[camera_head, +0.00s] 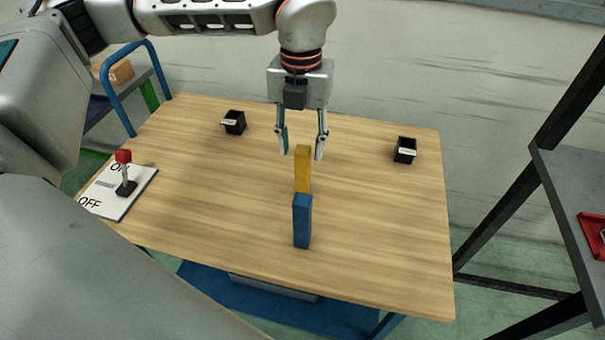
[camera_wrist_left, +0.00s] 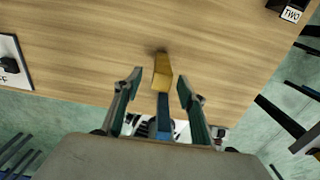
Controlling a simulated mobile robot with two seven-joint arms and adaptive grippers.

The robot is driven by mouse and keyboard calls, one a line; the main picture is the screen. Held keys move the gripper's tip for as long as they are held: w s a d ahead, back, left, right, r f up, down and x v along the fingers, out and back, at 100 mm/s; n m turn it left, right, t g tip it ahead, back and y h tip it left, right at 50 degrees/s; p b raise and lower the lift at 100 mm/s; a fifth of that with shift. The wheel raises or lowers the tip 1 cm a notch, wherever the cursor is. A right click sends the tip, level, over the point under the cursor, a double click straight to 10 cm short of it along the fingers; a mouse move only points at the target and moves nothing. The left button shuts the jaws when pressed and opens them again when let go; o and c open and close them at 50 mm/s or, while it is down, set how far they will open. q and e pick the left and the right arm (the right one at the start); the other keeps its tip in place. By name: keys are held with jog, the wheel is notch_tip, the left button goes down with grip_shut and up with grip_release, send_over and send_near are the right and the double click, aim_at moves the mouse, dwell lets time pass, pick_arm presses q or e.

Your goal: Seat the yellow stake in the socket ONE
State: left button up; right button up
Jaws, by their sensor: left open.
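The yellow stake (camera_head: 303,174) stands upright on the wooden table, just behind a blue stake (camera_head: 302,222) that covers its foot in the head view. My left gripper (camera_head: 301,155) points down at the yellow stake's top, with its fingers apart on either side. In the left wrist view the yellow stake (camera_wrist_left: 162,74) shows between the open fingers, which do not appear to touch it. A black socket (camera_head: 235,123) sits at the back left, its label too small to read. Another black socket (camera_head: 405,150) at the right reads TWO in the left wrist view (camera_wrist_left: 290,12). My right gripper is out of view.
A white switch panel (camera_head: 118,192) with a red-knobbed lever (camera_head: 124,172) lies at the table's left edge. A grey shelf (camera_head: 570,190) with a red item stands off to the right. The table (camera_head: 365,220) is bare between the stakes and both sockets.

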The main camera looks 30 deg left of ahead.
aim_at(303, 172)
pick_arm(q)
jog(key=shift+s+f, duration=0.1)
jog(key=shift+f, duration=1.25)
jog(key=shift+d+f+b, duration=0.15)
jog(key=shift+f+b, duration=0.2)
jog(key=shift+f, duration=2.3)
grip_shut()
